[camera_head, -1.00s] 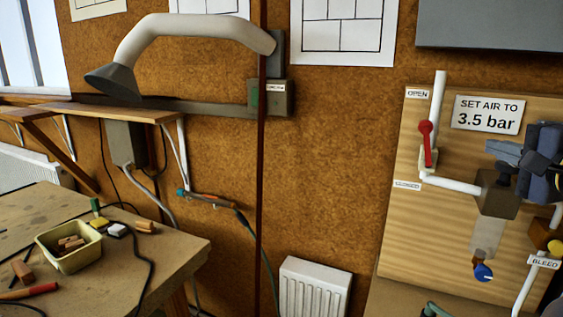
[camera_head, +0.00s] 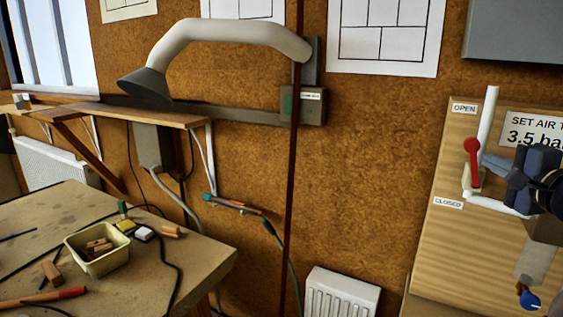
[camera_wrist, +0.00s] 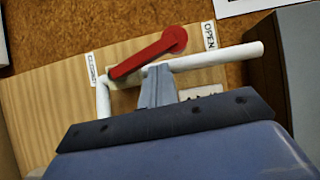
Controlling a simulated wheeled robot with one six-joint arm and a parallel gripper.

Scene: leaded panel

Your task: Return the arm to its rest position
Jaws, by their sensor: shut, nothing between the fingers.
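My gripper (camera_head: 488,163) is at the right of the head view, in front of the wooden valve board (camera_head: 440,250). Its fingers point left and are shut with nothing between them. In the wrist view my gripper (camera_wrist: 157,85) shows from behind, its tips overlapping the white pipe (camera_wrist: 222,60). The red lever (camera_head: 473,158) is just left of the fingertips in the head view. In the wrist view the red lever (camera_wrist: 148,54) has its round end towards the OPEN label and its narrow end towards CLOSED. I cannot tell whether the fingers touch the pipe.
A grey box (camera_head: 515,30) is on the wall above the board. A white radiator (camera_head: 342,293) stands low at centre. A workbench (camera_head: 205,258) with a tub (camera_head: 97,262) of blocks is at left. A lamp-like arm (camera_head: 230,34) runs along the wall.

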